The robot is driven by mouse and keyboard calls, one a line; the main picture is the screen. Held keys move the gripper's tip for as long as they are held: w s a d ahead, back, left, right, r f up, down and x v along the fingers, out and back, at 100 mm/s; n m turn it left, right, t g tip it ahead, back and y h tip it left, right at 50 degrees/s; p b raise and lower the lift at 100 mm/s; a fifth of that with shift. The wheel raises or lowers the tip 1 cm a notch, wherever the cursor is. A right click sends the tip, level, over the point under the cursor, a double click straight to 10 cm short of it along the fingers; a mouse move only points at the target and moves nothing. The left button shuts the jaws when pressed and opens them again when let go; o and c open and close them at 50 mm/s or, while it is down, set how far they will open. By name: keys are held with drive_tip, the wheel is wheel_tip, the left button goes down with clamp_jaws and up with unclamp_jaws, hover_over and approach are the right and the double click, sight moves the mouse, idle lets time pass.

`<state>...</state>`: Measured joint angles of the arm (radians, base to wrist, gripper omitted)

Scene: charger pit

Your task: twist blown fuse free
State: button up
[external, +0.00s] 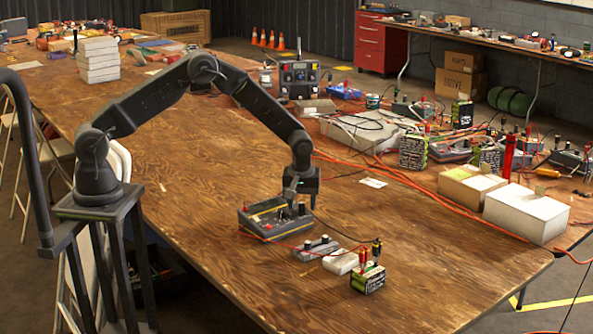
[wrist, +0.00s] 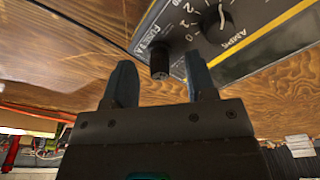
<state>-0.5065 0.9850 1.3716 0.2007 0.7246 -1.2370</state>
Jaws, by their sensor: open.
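The charger (external: 262,228) is a grey box with a yellow stripe, lying on the wooden table below my gripper (external: 301,203). In the wrist view its panel (wrist: 262,42) shows a dial marked AMPS and a small black fuse cap (wrist: 158,63) beside a FUSE label. My gripper (wrist: 159,72) is open, with one dark finger on each side of the cap in the picture. I see a gap on both sides of the cap and no contact. How deep the cap sits between the fingers I cannot tell. The fuse itself is hidden.
A small grey box (external: 318,247), a white block (external: 341,262) and a green-black battery (external: 369,280) with red and black clamps stand right of the charger. Red and black cables run beside them. The table left of the charger is clear.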

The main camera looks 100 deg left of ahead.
drive_tip(key=c, duration=0.8)
drive_tip(key=shift+n, duration=1.2)
drive_tip(key=shift+n+g, duration=0.4)
drive_tip(key=shift+n, duration=0.7)
drive_tip(key=shift+n, duration=0.3)
drive_tip(key=shift+n, duration=0.9)
